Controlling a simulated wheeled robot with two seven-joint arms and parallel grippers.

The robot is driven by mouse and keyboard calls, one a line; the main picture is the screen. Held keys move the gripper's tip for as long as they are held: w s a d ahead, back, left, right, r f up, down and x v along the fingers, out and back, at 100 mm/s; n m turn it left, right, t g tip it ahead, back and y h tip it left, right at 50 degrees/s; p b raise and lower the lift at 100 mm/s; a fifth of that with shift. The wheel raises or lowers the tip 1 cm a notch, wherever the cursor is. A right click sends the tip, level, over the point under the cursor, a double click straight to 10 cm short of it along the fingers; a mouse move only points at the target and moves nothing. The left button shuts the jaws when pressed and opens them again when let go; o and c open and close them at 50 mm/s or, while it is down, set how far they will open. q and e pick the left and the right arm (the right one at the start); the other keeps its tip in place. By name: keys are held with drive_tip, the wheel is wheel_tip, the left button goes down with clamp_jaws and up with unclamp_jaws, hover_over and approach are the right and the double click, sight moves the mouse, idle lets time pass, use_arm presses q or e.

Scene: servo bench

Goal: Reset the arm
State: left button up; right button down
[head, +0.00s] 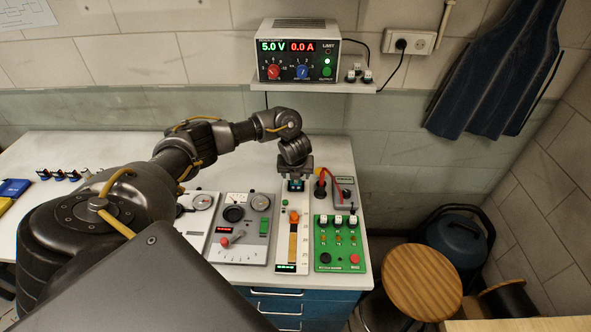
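My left arm reaches in from the left and over the bench. My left gripper (295,181) points down at the far end of a narrow white panel (305,212). A small dark and teal part shows right at its fingertips; I cannot tell whether the fingers are open, shut, or touching it. The white panel has an orange knob (294,217) on a vertical slot, a green button (285,203) and a small lit display (285,267). My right gripper is not in view.
A green board (340,262) with switches and buttons lies right of the white panel, a grey meter panel (255,252) left of it. A red cable (331,178) arches behind. A power supply (299,53) reads 5.0 V and 0.0 A. A stool (422,281) stands right.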

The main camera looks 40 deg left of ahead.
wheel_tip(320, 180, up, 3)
drive_tip(key=p, duration=0.2)
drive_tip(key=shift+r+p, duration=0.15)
drive_tip(key=shift+p, duration=0.25)
